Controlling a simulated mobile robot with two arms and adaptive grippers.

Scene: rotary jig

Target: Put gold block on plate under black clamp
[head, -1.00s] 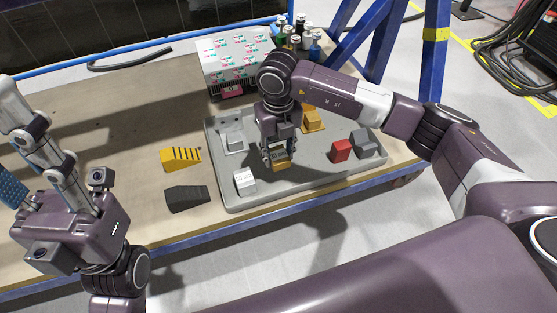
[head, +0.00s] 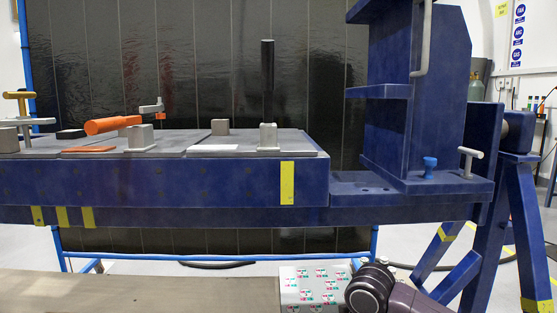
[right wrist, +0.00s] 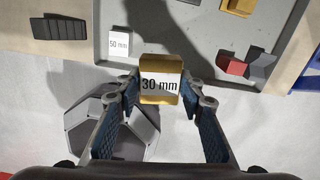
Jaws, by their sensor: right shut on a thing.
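The gold block (right wrist: 159,98), with a white "30 mm" label, is held between the fingers of my right gripper (right wrist: 160,92) in the right wrist view. It is above the level of the grey tray (right wrist: 166,48). In the head view the black clamp (head: 268,80) stands upright on a light block at the right end of the blue rotary jig (head: 180,182). A thin white plate (head: 213,148) lies on the jig top just left of its base. My left gripper is out of view.
An orange clamp (head: 112,124) and an orange plate (head: 89,149) are further left on the jig. A white block marked "50 mm" (right wrist: 118,42), a red block (right wrist: 236,67) and a grey block (right wrist: 261,60) are in the tray. A dark ribbed block (right wrist: 60,27) lies outside it.

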